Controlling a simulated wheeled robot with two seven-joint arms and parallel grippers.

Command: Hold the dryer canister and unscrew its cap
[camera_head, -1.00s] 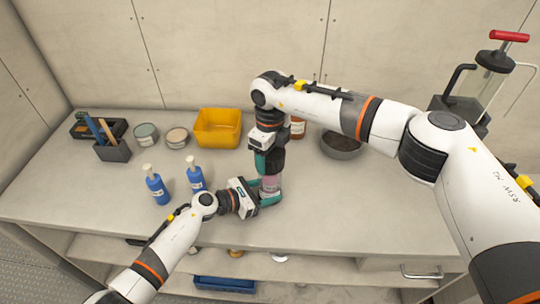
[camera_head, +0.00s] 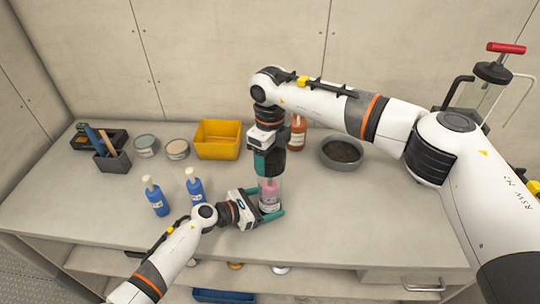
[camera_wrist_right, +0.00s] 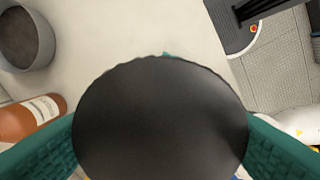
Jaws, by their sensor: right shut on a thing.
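The dryer canister (camera_head: 270,196) is a clear cylinder with pink contents, upright near the front of the counter. Its round black cap (camera_wrist_right: 160,118) fills the middle of the right wrist view. My right gripper (camera_head: 270,166) points down from above, its teal fingers shut on the cap at both sides. My left gripper (camera_head: 268,204) reaches in from the left, low beside the canister. Its teal fingers look spread, one on the near side of the canister and the other partly hidden. I cannot tell whether they touch it.
Behind are two round tins (camera_head: 177,149) (camera_head: 145,145), a yellow bin (camera_head: 217,140), an orange bottle (camera_head: 298,133) and a grey bowl (camera_head: 342,152). The counter right of the canister is clear.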

